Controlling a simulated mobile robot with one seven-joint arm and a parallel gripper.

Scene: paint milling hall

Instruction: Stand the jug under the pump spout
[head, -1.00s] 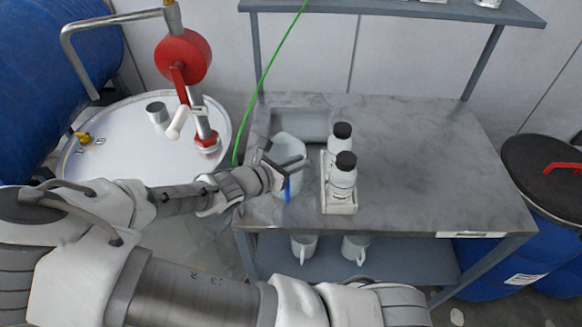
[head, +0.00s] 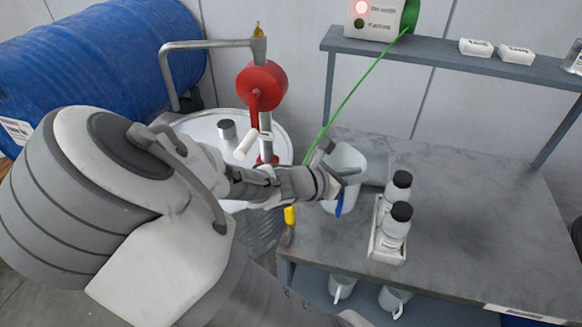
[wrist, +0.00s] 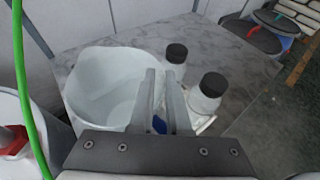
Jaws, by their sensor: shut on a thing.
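The jug (head: 346,160) is a pale, open vessel with a blue strip, seemingly its handle (head: 340,203), at the table's left part. In the wrist view the jug (wrist: 105,85) is left of the fingers, its mouth facing up. My gripper (head: 350,176) is shut on the jug at the blue part, which shows between the fingers (wrist: 164,105). The jug appears raised off the table, though its underside is hard to see. The red pump (head: 262,86) stands on a white-topped drum to the left. Its grey spout pipe (head: 205,45) runs left and bends down.
Two black-capped bottles (head: 396,225) stand in a white rack close right of the jug. A green cord (head: 355,92) slants down beside the jug. Mugs (head: 342,286) stand below the table (head: 470,220).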

